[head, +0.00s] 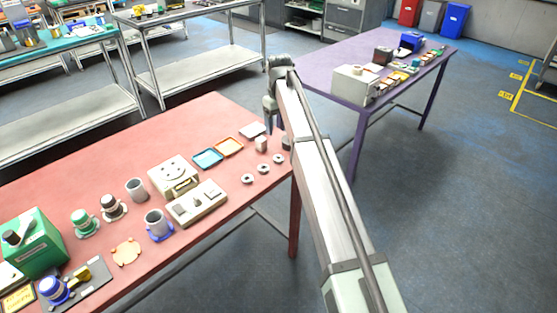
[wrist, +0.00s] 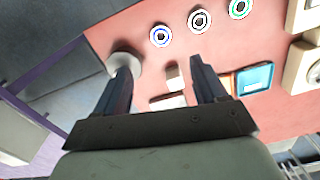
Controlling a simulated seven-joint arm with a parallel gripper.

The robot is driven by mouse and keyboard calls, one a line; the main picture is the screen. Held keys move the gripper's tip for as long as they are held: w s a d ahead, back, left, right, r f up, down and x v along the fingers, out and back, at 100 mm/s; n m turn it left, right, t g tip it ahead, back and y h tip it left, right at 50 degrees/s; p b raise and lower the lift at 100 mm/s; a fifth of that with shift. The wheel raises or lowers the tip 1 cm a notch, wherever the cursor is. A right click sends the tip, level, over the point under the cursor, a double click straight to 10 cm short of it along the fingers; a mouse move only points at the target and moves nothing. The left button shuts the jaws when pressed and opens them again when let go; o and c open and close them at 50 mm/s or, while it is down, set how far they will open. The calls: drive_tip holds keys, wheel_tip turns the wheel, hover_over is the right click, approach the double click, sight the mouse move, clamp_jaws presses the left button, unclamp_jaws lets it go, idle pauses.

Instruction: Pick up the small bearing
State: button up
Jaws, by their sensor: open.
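Three ring-shaped bearings lie in a row on the red table near its right edge. The one at the far end of the row (head: 278,159) looks slightly the smallest, and it also shows in the wrist view (wrist: 160,36) with a dark blue rim. The middle bearing (head: 263,168) and the near bearing (head: 248,179) look a little larger; the latter has a green rim in the wrist view (wrist: 239,7). My gripper (head: 270,129) hangs above the far end of the table, beyond the row. In the wrist view its fingers (wrist: 160,66) are apart with nothing held between them.
A grey cylinder (wrist: 125,62) and a small pale block (head: 261,143) stand near the bearings. A purple table (head: 346,122) stands across a gap.

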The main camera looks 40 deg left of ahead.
sight(279, 158)
drive_tip(key=shift+f, duration=6.8)
drive_tip(key=c, duration=1.2)
